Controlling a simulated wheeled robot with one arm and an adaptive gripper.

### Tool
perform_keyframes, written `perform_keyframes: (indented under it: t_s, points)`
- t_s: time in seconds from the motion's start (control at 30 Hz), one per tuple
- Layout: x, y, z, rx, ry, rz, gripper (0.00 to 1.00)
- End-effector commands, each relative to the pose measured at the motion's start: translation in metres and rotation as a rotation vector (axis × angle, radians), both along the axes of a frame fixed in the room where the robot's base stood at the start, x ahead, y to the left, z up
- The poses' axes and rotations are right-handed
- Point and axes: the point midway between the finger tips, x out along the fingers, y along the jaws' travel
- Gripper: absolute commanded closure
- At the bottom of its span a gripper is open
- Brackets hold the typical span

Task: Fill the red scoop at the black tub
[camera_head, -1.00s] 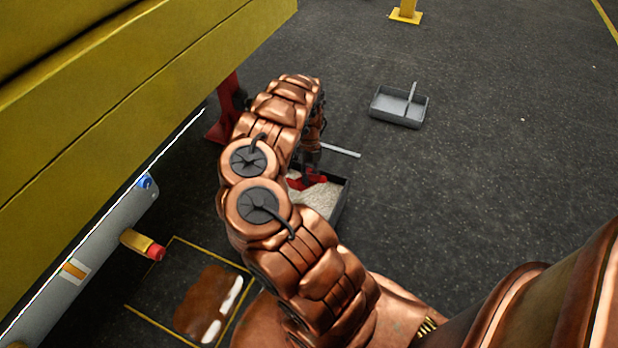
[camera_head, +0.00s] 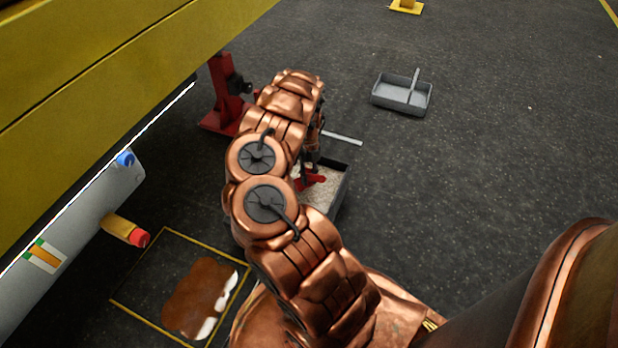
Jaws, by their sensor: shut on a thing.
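The black tub (camera_head: 340,194) stands on the floor just right of my arm. Pale granular material (camera_head: 318,198) shows inside it. The red scoop (camera_head: 313,180) is at the tub, over or in the pale material. I cannot tell how deep it sits or whether it holds any. My gripper (camera_head: 310,161) is above the scoop, shut on it. My arm hides most of the gripper, the left side of the tub and part of the scoop.
A pale bar (camera_head: 342,138) juts out beyond the tub. A red stand (camera_head: 225,95) and yellow beam (camera_head: 120,75) are at left. A yellow-outlined floor square (camera_head: 140,283) holds a brown and white patch (camera_head: 200,295).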

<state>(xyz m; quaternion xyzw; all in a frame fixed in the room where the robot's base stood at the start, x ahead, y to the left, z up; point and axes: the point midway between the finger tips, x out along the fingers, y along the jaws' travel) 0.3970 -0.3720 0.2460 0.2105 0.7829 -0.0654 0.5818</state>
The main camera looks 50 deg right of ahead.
Motion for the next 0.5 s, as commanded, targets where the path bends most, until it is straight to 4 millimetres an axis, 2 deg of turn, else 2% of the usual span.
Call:
perform_keyframes:
  t_s: [0.03, 0.5]
  points:
    - [0.0, 0.0, -0.011, 0.001, 0.0, 0.0, 1.0]
    - [-0.001, 0.001, -0.057, 0.002, 0.005, 0.0, 1.0]
